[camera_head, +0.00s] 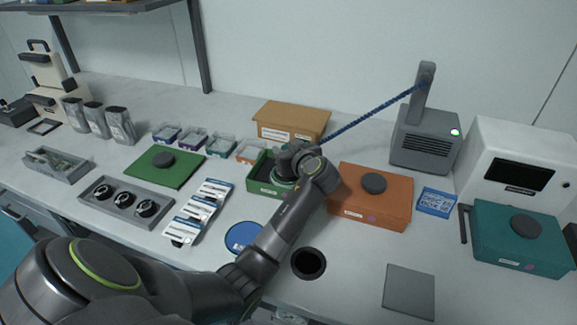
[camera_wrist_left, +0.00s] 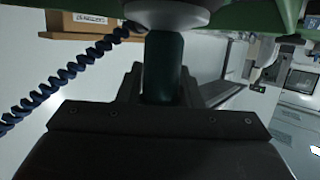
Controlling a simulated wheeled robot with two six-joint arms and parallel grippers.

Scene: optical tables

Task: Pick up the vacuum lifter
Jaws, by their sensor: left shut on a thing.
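The vacuum lifter shows in the left wrist view as a dark teal upright handle (camera_wrist_left: 165,62) with a wide grey round part above it in the picture. My left gripper (camera_wrist_left: 160,88) is shut on this handle, with a finger on each side. In the head view my left gripper (camera_head: 296,163) is over the open green box (camera_head: 261,184), and its wrist hides most of the lifter. A blue coiled hose (camera_head: 368,112) runs from the lifter's area up to the arm of a grey pump unit (camera_head: 425,138). My right gripper is not in view.
An orange box (camera_head: 345,206) with a dark disc stands just right of my wrist, and a cardboard box (camera_head: 291,120) stands behind. A green lid (camera_head: 164,169), a teal box (camera_head: 522,243) and a round table hole (camera_head: 308,264) are around.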

